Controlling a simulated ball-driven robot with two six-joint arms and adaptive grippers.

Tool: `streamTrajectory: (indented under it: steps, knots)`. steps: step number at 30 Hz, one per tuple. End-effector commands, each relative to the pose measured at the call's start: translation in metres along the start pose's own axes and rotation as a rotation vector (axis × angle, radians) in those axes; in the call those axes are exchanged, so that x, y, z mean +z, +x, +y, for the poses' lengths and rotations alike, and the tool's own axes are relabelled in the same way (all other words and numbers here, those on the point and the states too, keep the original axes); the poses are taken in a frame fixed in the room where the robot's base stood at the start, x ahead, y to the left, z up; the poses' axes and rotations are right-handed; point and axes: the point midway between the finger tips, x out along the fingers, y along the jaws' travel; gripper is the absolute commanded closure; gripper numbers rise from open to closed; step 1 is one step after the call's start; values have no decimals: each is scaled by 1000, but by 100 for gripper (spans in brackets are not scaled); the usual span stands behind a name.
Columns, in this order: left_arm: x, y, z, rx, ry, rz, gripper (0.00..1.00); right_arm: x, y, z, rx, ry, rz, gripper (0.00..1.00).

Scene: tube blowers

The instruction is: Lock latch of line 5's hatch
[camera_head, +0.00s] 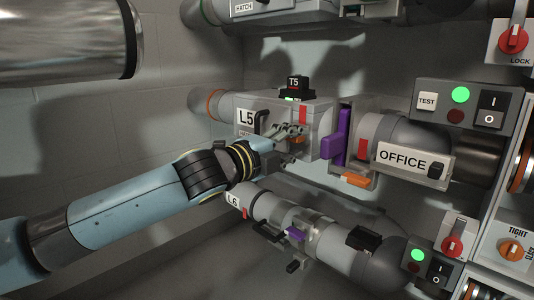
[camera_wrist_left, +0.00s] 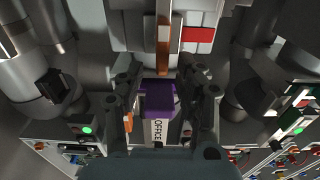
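Line 5's housing, marked L5 (camera_head: 246,117), is a grey box on a horizontal pipe at the middle of the head view. A black handle (camera_head: 262,121) stands on its front beside the label. A purple lever (camera_head: 342,135) stands upright at its right end, with an orange piece (camera_head: 356,180) below. My left gripper (camera_head: 292,143) is in front of the housing, fingers apart, pointing right. In the left wrist view a purple part (camera_wrist_left: 158,98) shows between the open fingers (camera_wrist_left: 160,85); contact cannot be told. I cannot tell which part is the hatch latch. My right gripper is not in view.
The T5 block (camera_head: 295,86) sits on top of the housing. The OFFICE pipe section (camera_head: 404,158) is to the right, with a TEST panel (camera_head: 466,104) above. The L6 line (camera_head: 300,222) runs close below my left arm.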

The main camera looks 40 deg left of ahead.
Motion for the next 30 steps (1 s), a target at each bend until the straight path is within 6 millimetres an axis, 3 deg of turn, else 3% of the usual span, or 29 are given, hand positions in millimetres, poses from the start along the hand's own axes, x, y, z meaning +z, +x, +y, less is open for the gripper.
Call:
streamTrajectory:
  steps: [18,30]
  knots:
    - [0,-84,3,11,6,1,64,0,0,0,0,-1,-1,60]
    - [0,-97,2,4,-2,0,64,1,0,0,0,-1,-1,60]
